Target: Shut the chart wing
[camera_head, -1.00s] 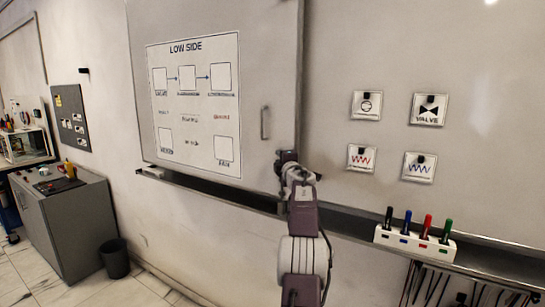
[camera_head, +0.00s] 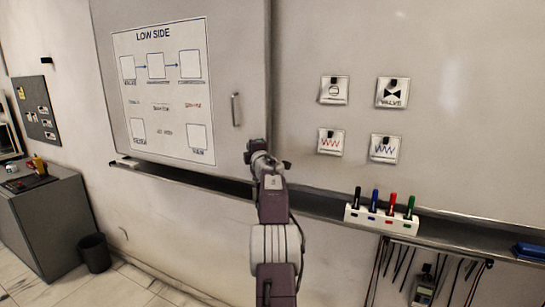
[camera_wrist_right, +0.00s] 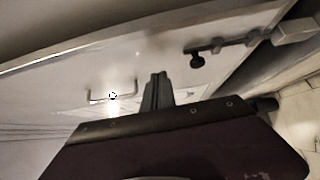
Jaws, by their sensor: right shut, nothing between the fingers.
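The chart wing (camera_head: 222,140) is the pale panel on the left of the board, bearing a white LOW SIDE chart (camera_head: 162,92). Its vertical bar handle (camera_head: 236,110) is near its right edge; a handle also shows in the right wrist view (camera_wrist_right: 112,96). I cannot tell how far the wing stands off the board. My right gripper (camera_head: 258,149) is shut and empty, below and right of the handle, in front of the wing's lower right corner. Its fingers (camera_wrist_right: 157,92) appear beside the handle in the wrist view, apart from it. My left gripper is not in view.
A dark ledge (camera_head: 320,203) runs under the board, with a white holder (camera_head: 380,219) of colored markers. Several symbol cards (camera_head: 334,91) are on the right board. Cables and a meter (camera_head: 424,291) hang at lower right. A grey cabinet (camera_head: 55,235) and black bin (camera_head: 94,253) stand left.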

